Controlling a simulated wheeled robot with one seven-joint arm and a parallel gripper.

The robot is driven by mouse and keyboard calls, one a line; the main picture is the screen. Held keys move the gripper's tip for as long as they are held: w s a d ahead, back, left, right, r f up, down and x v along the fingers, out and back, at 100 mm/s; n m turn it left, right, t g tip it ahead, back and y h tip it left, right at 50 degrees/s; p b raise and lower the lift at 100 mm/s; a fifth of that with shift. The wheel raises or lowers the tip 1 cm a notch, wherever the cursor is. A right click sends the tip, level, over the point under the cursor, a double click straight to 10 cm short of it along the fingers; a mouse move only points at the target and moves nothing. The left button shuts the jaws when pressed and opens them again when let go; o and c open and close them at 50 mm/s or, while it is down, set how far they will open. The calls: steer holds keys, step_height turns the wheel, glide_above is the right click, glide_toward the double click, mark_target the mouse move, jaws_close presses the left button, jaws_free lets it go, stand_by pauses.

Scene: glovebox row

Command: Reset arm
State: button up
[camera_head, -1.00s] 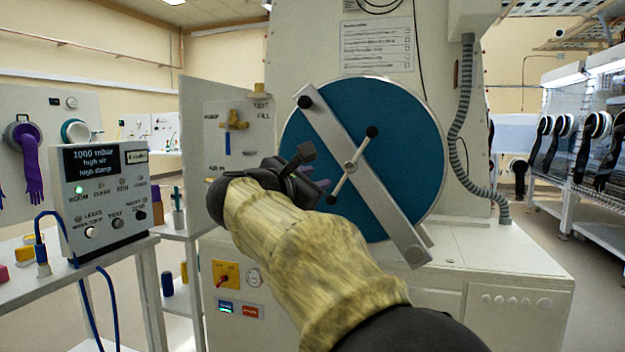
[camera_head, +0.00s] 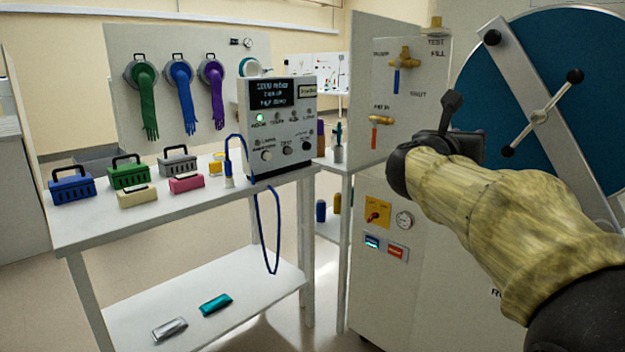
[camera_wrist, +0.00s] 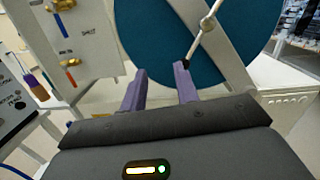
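My arm, in a yellow-green sleeve, reaches in from the right side of the head view. My gripper (camera_head: 452,118) points away from the camera there, and its fingers are mostly hidden behind the dark wrist. In the wrist view my gripper (camera_wrist: 159,84) shows two purple fingers standing apart with nothing between them. Ahead of them is the round blue door (camera_wrist: 150,40) with its grey bar and a crossed handle (camera_head: 540,115). The fingers look clear of the handle's black knob, though the depth is hard to judge.
A valve panel (camera_head: 410,100) stands left of my gripper. A white table (camera_head: 130,225) holds several small caddies and a control box (camera_head: 278,125). Green, blue and purple gloves (camera_head: 180,95) hang on a board behind. Open floor shows at the lower left.

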steer(key=a+f+n+y, duration=0.6)
steer(key=f+n, duration=0.6)
steer(key=n, duration=0.2)
steer(key=a+f+n+y, duration=0.65)
steer(key=f+n, duration=0.55)
steer(key=n, duration=0.2)
steer(key=s+a+f+n+g+p, duration=0.2)
steer(key=s+f+n+g, duration=0.8)
steer(key=s+f+n, duration=0.75)
steer(key=s+r+m+p, duration=0.1)
steer(key=s+r+p, duration=0.1)
steer(key=r+p, duration=1.6)
steer(key=s+r+p, duration=0.2)
steer(key=r+p, duration=1.6)
steer(key=p, duration=0.1)
steer(key=shift+s+d+r+m+g+y+p, duration=0.15)
steer(key=shift+s+r+m+g+y+p, duration=0.1)
steer(key=shift+m+g+y+p, duration=0.1)
steer(key=shift+w, duration=0.15)
